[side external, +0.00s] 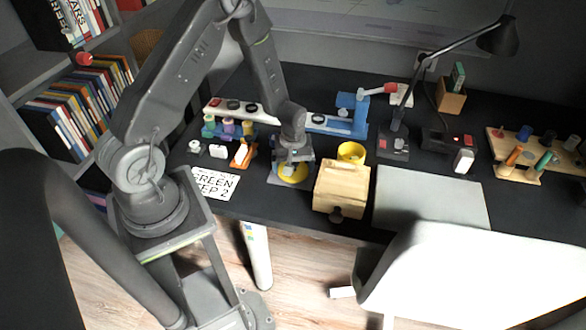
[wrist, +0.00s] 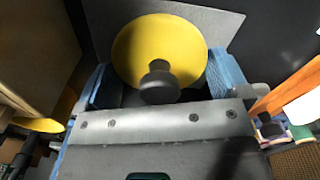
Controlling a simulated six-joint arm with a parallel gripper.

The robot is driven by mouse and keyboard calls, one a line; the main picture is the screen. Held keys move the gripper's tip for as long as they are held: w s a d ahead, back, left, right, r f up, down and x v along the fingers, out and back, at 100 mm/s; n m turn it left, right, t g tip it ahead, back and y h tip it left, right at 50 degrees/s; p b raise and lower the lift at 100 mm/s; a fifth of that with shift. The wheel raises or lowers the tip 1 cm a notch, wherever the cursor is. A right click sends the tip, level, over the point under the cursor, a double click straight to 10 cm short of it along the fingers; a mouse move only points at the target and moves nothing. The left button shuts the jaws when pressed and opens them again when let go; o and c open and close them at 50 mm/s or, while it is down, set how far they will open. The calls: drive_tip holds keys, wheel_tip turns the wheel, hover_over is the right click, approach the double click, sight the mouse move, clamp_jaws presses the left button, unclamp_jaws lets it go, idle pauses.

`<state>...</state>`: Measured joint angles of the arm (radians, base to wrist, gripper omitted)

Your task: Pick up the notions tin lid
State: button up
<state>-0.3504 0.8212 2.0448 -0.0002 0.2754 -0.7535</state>
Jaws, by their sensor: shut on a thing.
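The notions tin lid (wrist: 150,45) is a yellow disc with a black knob, between the blue pads of my gripper (wrist: 160,78) in the wrist view. The pads bear on opposite sides of its rim, so my gripper is shut on it. In the side external view my gripper (side external: 293,160) points down over the yellow lid (side external: 292,173), covering part of it. The lid is at or just above a grey mat (wrist: 222,20); I cannot tell whether they touch. A yellow tin (side external: 351,151) stands to the right, behind the wooden box.
A wooden box (side external: 341,188) stands close on the right of my gripper. An orange item (side external: 243,153) and small pots (side external: 227,127) are to the left, with a white long rack (side external: 320,122) behind. A grey desk pad (side external: 430,198) lies clear farther right.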

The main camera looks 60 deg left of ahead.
drive_tip(key=shift+r, duration=0.1)
drive_tip(key=shift+r, duration=0.6)
wheel_tip(320, 180, up, 3)
drive_tip(key=s+a+r, duration=0.6)
drive_tip(key=s+a, duration=0.2)
drive_tip(key=w+d+n, duration=0.2)
drive_tip(key=w+d, duration=0.2)
drive_tip(key=w, duration=0.4)
drive_tip(key=w+d+r+n, duration=0.1)
drive_tip(key=w+d+n, duration=0.1)
drive_tip(key=w+d, duration=0.5)
drive_tip(key=w+d+n, duration=0.2)
drive_tip(key=w, duration=0.8)
drive_tip(key=shift+s+f, duration=0.1)
drive_tip(key=shift+f, duration=2.85)
drive_tip(key=shift+f, duration=0.2)
drive_tip(key=o, duration=0.5)
